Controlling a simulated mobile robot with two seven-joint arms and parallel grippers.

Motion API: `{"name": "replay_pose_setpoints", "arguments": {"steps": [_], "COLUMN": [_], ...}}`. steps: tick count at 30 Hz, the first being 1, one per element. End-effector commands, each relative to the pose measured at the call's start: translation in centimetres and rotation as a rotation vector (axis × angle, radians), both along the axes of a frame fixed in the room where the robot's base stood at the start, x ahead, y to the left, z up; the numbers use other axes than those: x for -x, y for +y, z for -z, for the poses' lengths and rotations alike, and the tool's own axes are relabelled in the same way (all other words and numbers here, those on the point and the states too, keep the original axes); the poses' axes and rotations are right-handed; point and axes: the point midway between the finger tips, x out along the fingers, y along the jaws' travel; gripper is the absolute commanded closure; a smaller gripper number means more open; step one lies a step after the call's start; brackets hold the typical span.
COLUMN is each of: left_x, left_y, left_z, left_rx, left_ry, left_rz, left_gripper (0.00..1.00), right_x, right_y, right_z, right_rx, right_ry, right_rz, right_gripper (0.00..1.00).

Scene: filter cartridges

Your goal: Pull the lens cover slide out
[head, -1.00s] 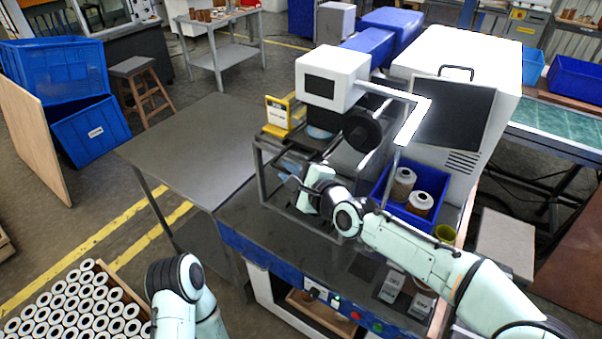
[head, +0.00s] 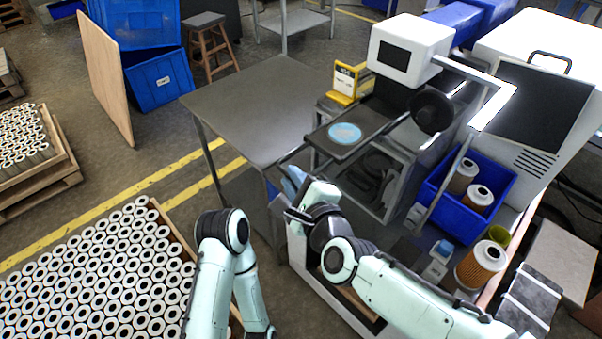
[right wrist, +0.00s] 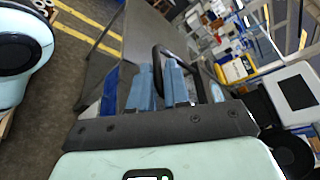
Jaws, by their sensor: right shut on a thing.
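The lens cover slide (head: 372,124) is a dark flat plate with a light blue disc (head: 345,133) on it. It sticks out toward the front left from under the white-headed camera unit (head: 411,50), its far end still by the unit. My right gripper (head: 291,181) is at the slide's near end, in front of the metal frame. In the right wrist view its two blue fingers (right wrist: 160,86) are shut on a black looped handle (right wrist: 157,57). The exact contact is partly hidden in the head view. My left arm shows at the bottom, but its gripper is out of view.
A bare grey table (head: 255,100) stands left of the unit. A yellow sign block (head: 346,82) stands beside the slide. A blue bin (head: 437,205) with filter cartridges is to the right. A crate of many white-ended cartridges (head: 100,265) fills the lower left.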

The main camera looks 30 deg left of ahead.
Motion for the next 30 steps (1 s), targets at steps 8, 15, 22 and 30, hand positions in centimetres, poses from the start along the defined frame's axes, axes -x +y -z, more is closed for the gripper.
{"name": "replay_pose_setpoints", "arguments": {"steps": [8,15,22,30], "left_x": [0.0,0.0,0.1,0.4], "left_y": [0.0,0.0,0.0,0.0], "left_z": [0.0,0.0,0.3,1.1], "left_rx": [0.0,0.0,0.0,0.0], "left_ry": [0.001,0.001,0.002,0.006], "left_rz": [0.0,0.0,0.0,0.0], "left_gripper": [0.57,0.57,0.57,0.57], "right_x": [0.0,0.0,0.7,4.1], "right_y": [0.0,0.0,-0.9,-5.0], "right_z": [0.6,0.3,-0.1,-1.3], "right_rx": [0.007,0.004,0.002,0.001], "right_ry": [0.012,0.007,0.003,0.002], "right_rz": [-0.001,-0.001,-0.001,0.001], "right_gripper": [0.71,0.64,0.64,0.64]}}
